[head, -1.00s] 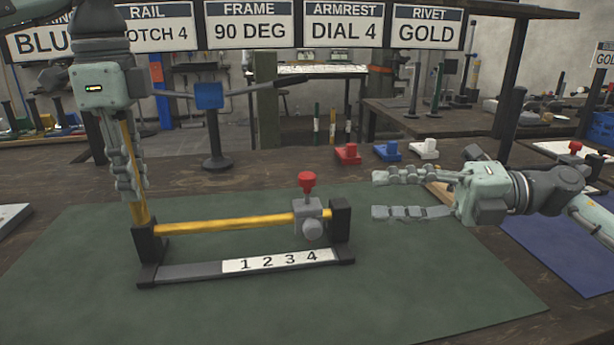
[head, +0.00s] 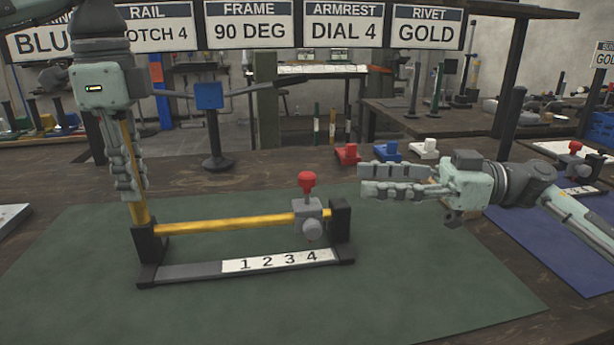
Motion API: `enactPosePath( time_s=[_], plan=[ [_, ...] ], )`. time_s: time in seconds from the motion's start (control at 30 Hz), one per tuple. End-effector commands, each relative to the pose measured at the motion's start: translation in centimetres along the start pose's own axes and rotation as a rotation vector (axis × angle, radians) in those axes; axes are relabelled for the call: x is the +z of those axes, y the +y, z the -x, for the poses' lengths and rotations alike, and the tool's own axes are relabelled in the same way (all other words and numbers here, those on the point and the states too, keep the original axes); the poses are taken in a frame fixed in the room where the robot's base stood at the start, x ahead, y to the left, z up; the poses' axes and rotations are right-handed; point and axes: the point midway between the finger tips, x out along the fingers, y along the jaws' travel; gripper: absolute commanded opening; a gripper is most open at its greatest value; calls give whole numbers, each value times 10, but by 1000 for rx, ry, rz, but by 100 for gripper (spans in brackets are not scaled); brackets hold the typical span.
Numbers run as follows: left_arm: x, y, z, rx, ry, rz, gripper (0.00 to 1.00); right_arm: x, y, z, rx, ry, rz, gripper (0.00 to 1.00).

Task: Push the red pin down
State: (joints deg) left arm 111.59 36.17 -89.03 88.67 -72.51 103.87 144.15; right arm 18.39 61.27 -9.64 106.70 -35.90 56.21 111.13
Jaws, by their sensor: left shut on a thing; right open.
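The red pin (head: 307,181) stands upright on top of a grey slider block (head: 308,213) on the yellow horizontal rail (head: 225,224). The slider is near the rail's right end, above the 4 on the number strip (head: 280,261). My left gripper (head: 129,190) points down and is shut on the yellow upright bar (head: 137,213) at the frame's left end. My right gripper (head: 364,180) is open and empty. Its fingers point left, beside the red pin and apart from it at about the pin's height in the picture.
The frame stands on a green mat (head: 420,285). Red (head: 348,154), blue (head: 387,151) and white (head: 425,148) blocks sit behind the mat. A blue-headed stand (head: 209,97) rises behind the rail. A blue mat (head: 555,235) lies at right.

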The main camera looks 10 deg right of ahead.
Motion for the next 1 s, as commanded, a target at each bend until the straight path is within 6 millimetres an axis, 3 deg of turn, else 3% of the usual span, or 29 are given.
enactPosePath(
  time_s=[0.3,0.5,0.7,0.97,1.0],
  plan=[
    [0,0,0,-1,0,-1,0,-2,-1,-64,-4,5,6,46],
    [0,0,0,-1,0,0,0,-2,-1,-94,-2,3,6,46],
    [0,0,0,-1,0,0,0,-1,0,-105,0,1,6,46],
    [0,0,0,-1,0,0,0,-1,0,-106,0,0,6,46],
    [0,0,0,-1,0,0,0,-1,0,-106,0,0,5,41]
  ],
)
